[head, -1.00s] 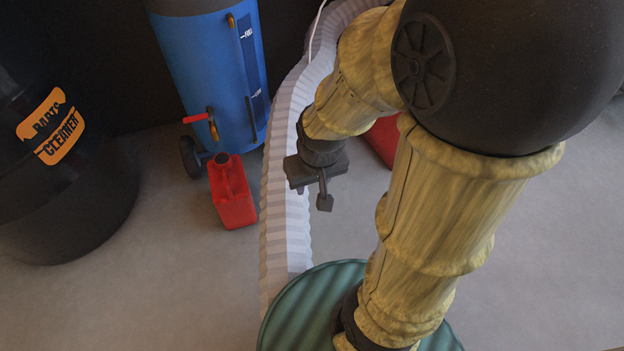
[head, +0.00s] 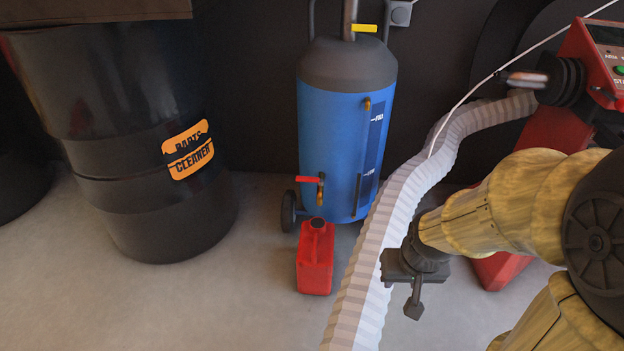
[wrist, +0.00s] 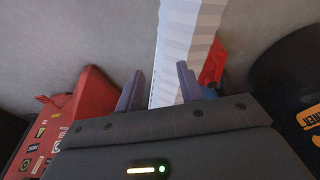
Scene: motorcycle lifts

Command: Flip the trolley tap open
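The trolley (head: 335,135) is a blue upright tank with a dark grey top, on wheels, standing near the back wall. Its tap (head: 320,190) is a small brass fitting low on the tank's left front. The red lever (head: 308,180) on it points left, roughly level. My gripper (head: 414,304) is to the right of the trolley and nearer the camera, pointing down, apart from the tap. In the wrist view its two fingers (wrist: 160,72) are spread with nothing held between them. The tap cannot be made out in the wrist view.
A red can (head: 315,258) stands on the floor below the tap. A pale ribbed hose (head: 385,225) runs between the trolley and my gripper. A black parts cleaner drum (head: 130,215) is at left, a red machine (head: 540,130) at right. Floor at front left is clear.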

